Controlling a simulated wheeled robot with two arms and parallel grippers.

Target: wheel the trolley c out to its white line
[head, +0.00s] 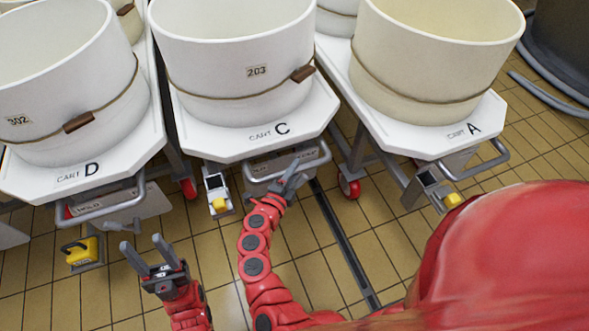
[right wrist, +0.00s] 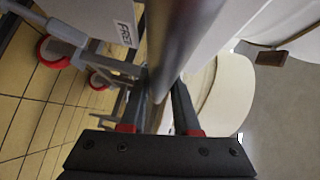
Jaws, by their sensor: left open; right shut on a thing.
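Trolley C (head: 212,146) is the middle cart in the head view, a white deck lettered "CART C" with a white tub (head: 225,65) tagged 203 on it. Its grey handle (head: 322,157) is at its front edge. My right gripper (head: 297,172) is shut on this handle. In the right wrist view the grey bar (right wrist: 178,45) runs between the fingers (right wrist: 162,103). My left gripper (head: 142,252) is open and empty, over the floor in front of the gap between carts D and C. I see no white line in these frames.
Cart D (head: 105,172) stands close on the left, cart A (head: 440,125) on the right, each with a tub. Yellow pedals (head: 85,252) stick out low at the fronts. A dark floor channel (head: 345,245) crosses the tiles. Tiled floor in front is clear.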

